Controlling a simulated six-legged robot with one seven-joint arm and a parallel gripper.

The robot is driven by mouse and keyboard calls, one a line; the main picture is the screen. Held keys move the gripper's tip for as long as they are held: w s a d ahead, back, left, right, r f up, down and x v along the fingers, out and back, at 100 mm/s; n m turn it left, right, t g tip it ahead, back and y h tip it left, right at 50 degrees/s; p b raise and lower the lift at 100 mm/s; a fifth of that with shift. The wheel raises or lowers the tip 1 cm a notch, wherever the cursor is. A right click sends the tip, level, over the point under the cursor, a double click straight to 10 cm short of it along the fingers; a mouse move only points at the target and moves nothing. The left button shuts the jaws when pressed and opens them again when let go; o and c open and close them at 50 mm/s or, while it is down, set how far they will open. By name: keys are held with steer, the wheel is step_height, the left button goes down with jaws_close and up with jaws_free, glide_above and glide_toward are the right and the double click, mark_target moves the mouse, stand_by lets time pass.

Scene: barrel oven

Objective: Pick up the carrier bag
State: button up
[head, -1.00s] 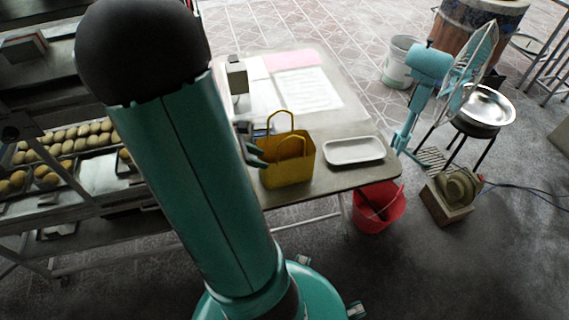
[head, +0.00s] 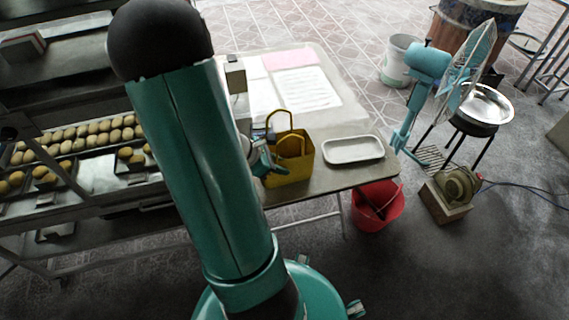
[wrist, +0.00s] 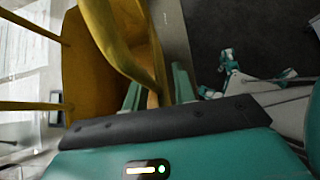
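The yellow carrier bag (head: 299,165) stands upright on the table, its handles raised. In the wrist view the bag (wrist: 88,75) fills the upper left and middle, close to the camera. My gripper (head: 268,164) is at the bag's left side in the head view, overlapping its lower left part. In the wrist view my gripper (wrist: 157,92) has its two teal fingers apart, with a yellow part of the bag reaching between them. I cannot tell whether either finger touches it. The fingertips are partly hidden by the bag.
A white tray (head: 354,150) lies right of the bag on the table (head: 330,182). Papers (head: 305,90) lie behind. A red bucket (head: 377,207) stands below the table's right end, near a teal fan (head: 428,62). A rack with rolls (head: 80,140) is at left.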

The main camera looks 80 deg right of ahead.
jaws_close()
steer(key=shift+r, duration=0.1)
